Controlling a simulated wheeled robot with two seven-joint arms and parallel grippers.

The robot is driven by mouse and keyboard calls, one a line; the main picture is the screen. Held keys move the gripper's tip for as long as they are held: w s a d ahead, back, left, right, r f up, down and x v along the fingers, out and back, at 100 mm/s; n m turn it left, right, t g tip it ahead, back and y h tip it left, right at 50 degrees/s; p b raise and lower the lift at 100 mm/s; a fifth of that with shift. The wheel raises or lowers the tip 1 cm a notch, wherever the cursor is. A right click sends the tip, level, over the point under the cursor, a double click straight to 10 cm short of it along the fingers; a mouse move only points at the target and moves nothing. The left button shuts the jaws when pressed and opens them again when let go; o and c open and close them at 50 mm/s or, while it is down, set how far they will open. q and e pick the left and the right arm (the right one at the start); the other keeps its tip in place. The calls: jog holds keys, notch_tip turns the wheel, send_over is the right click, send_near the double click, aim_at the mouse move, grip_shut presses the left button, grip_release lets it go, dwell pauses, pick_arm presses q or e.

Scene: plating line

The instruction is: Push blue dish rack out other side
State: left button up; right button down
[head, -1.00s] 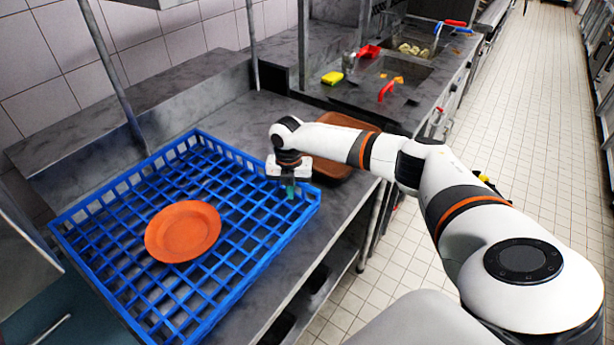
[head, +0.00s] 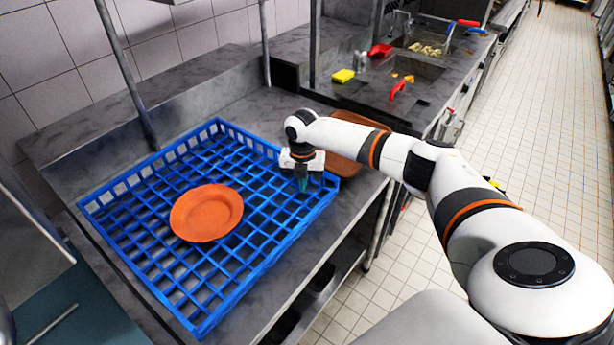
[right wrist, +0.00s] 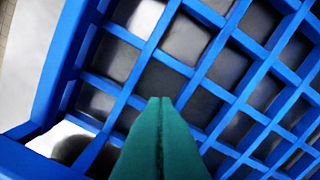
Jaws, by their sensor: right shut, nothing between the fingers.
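The blue dish rack (head: 268,255) lies flat on the metal counter at the left of the head view. An orange plate (head: 206,212) rests in it, a little left of its middle. My right gripper (head: 303,186) points down into the rack near its right end, just inside the wall. Its green fingers are shut and empty. In the right wrist view the shut fingertips (right wrist: 160,102) stand over the lattice of the rack (right wrist: 58,60), with the rack's wall along the left. I cannot tell whether they touch a bar. My left gripper is out of view.
A brown tray (head: 350,135) sits on the counter just past the rack's right end, partly behind my arm. A metal panel (head: 28,235) stands at the left. The tiled floor is clear at right.

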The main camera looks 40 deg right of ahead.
notch_tip(320, 180, up, 10)
jog(key=p, duration=0.8)
jog(key=shift+p, duration=0.35)
jog(key=shift+f, duration=0.1)
